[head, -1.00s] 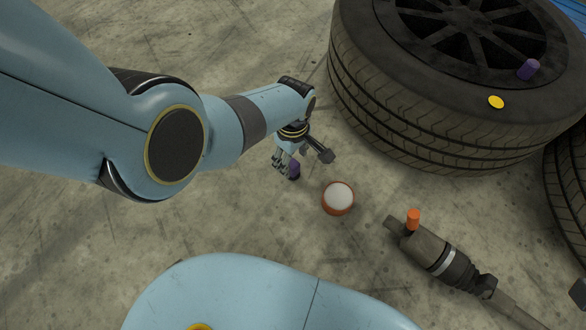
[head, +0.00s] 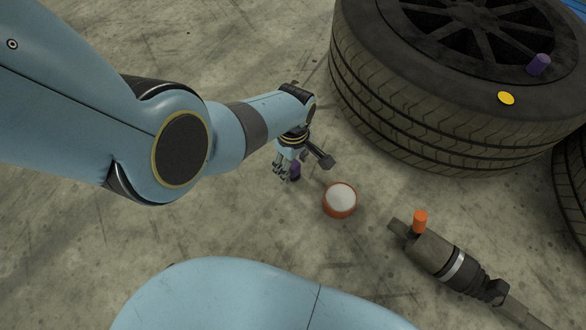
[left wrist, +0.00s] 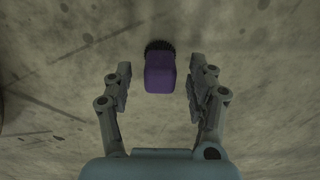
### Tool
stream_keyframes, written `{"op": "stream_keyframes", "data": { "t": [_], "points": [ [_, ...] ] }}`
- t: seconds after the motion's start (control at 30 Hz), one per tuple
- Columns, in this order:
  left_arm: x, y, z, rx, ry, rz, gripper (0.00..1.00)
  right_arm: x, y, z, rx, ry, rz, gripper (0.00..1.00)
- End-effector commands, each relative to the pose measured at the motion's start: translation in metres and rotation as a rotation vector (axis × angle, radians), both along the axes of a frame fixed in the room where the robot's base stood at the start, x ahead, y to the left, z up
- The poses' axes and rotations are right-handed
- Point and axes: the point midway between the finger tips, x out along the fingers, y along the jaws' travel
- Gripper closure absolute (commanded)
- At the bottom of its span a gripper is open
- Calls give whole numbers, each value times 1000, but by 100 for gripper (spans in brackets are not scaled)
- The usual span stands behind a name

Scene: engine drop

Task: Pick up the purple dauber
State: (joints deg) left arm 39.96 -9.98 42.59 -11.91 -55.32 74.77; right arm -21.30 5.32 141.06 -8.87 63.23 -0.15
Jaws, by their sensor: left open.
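The purple dauber (head: 296,169) is on the concrete floor near the middle of the head view, partly hidden by my left gripper (head: 284,167). In the left wrist view the dauber (left wrist: 160,74) shows a purple body with a dark bristly end at the top. My left gripper (left wrist: 157,84) is open there, with one finger on each side of the dauber and a gap on both sides. Whether the fingertips are level with it in depth is hard to tell. My right gripper is not in view.
A large tyre (head: 420,125) lies at the upper right, with a purple cylinder (head: 539,64) and a yellow disc (head: 506,98) on it. A round orange tin (head: 341,199) with a white top stands right of the dauber. A dark tool (head: 450,264) and an orange cylinder (head: 420,221) are lower right.

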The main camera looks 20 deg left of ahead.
Motion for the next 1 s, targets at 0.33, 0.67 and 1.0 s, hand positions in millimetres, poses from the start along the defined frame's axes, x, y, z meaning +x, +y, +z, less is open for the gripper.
{"op": "stream_keyframes", "data": {
  "t": [0.33, 0.67, 1.0],
  "points": [
    [0, 0, 0, 0, 0, 0, 65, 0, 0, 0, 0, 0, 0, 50],
    [0, 0, 0, 0, 0, 0, 100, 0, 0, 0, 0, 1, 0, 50],
    [0, 1, 3, 0, -1, 0, 100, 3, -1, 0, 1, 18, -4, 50]
  ]
}}
